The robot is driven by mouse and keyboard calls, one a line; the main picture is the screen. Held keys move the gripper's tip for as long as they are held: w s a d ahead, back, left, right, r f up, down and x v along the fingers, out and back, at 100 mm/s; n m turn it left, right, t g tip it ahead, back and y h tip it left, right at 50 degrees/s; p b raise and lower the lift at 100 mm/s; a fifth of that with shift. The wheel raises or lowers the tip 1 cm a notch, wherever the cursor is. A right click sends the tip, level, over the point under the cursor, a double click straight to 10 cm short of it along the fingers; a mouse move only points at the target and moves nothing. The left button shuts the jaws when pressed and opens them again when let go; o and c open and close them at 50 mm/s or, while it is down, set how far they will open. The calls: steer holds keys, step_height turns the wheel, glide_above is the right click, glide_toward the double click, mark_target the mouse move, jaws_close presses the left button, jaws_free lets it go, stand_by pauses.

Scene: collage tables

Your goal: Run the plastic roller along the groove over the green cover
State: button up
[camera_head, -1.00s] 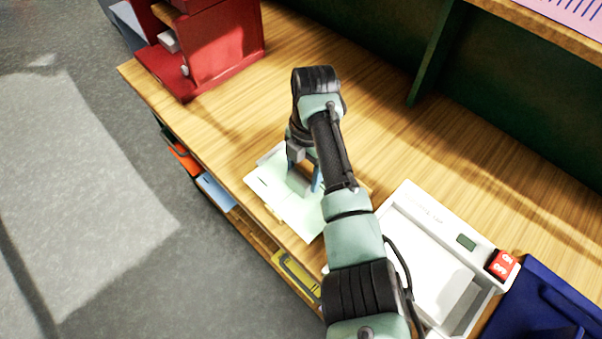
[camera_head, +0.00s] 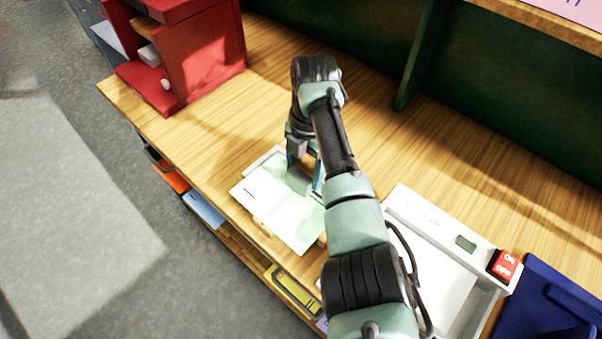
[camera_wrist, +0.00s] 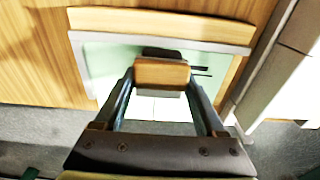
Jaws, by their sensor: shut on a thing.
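The green cover (camera_head: 272,203) is a pale green sheet lying on a low wooden stand near the table's front edge. A thin line crosses it, likely the groove. My gripper (camera_head: 304,176) reaches down at its back right part, jaws shut on a small block-like thing with a wood-brown face, seemingly the roller (camera_wrist: 162,72). In the wrist view my gripper (camera_wrist: 161,80) has this thing between its fingertips, over the green cover (camera_wrist: 104,68). Whether it touches the cover, I cannot tell. The head view mostly hides it behind the fingers.
A white device (camera_head: 398,210) with a red ON/OFF switch stands right of the cover, partly behind my arm. A red cabinet (camera_head: 205,60) stands at the back left. A dark blue tray (camera_head: 545,305) is at the lower right. The wooden tabletop (camera_head: 200,130) left of the cover is bare.

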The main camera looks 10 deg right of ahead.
step_height(320, 180, up, 7)
steer(key=p, duration=0.6)
steer(key=shift+r, duration=0.1)
stand_by(0.6)
